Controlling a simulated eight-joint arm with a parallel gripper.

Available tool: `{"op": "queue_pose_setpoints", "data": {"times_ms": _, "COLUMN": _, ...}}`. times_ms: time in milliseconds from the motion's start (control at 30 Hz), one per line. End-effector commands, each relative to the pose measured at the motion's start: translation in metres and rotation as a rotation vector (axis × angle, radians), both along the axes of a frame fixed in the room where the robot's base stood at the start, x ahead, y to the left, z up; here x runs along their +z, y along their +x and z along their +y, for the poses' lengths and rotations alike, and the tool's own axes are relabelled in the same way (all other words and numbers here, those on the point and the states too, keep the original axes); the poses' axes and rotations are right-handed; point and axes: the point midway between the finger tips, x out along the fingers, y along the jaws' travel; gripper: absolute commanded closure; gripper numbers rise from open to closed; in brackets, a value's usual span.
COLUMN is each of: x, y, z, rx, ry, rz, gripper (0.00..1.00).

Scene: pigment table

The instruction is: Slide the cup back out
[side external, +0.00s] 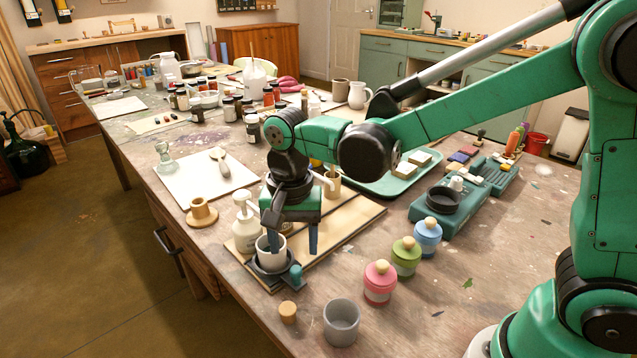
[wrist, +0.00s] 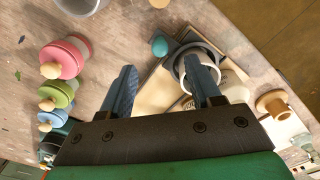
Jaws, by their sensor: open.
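A pale cup (side external: 272,262) stands on a dark square holder (side external: 262,281) at the front end of a wooden board, by the white pump bottle (side external: 241,230). My gripper (side external: 293,246) is open and points down over the cup. In the wrist view my gripper (wrist: 163,82) has one finger over or inside the cup's mouth. A teal knob (side external: 296,275) sits at the holder's corner and also shows in the wrist view (wrist: 159,46).
Pink (side external: 380,283), green (side external: 406,257) and blue (side external: 428,236) lidded jars stand to the right. A grey cup (side external: 341,322) and a small wooden plug (side external: 288,312) are near the front edge. A wooden spool (side external: 201,213) stands left of the board (side external: 345,232).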

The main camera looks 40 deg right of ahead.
Motion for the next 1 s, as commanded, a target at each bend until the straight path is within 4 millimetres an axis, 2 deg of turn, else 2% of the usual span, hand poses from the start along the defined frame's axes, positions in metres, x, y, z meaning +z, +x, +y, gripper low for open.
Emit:
{"op": "queue_pose_setpoints", "data": {"times_ms": 333, "x": -0.041, "y": 0.000, "z": 0.000, "rx": 0.001, "ry": 0.001, "rz": -0.002, "gripper": 0.43}}
{"op": "queue_pose_setpoints", "data": {"times_ms": 700, "x": -0.049, "y": 0.000, "z": -0.001, "rx": 0.002, "ry": 0.001, "rz": -0.003, "gripper": 0.43}}
{"op": "queue_pose_setpoints", "data": {"times_ms": 767, "x": -0.049, "y": 0.000, "z": -0.001, "rx": 0.002, "ry": 0.001, "rz": -0.004, "gripper": 0.57}}
{"op": "queue_pose_setpoints", "data": {"times_ms": 900, "x": -0.048, "y": 0.000, "z": -0.001, "rx": 0.002, "ry": 0.001, "rz": -0.003, "gripper": 0.97}}
{"op": "queue_pose_setpoints", "data": {"times_ms": 1000, "x": -0.048, "y": 0.000, "z": -0.001, "rx": 0.002, "ry": 0.001, "rz": -0.004, "gripper": 1.00}}
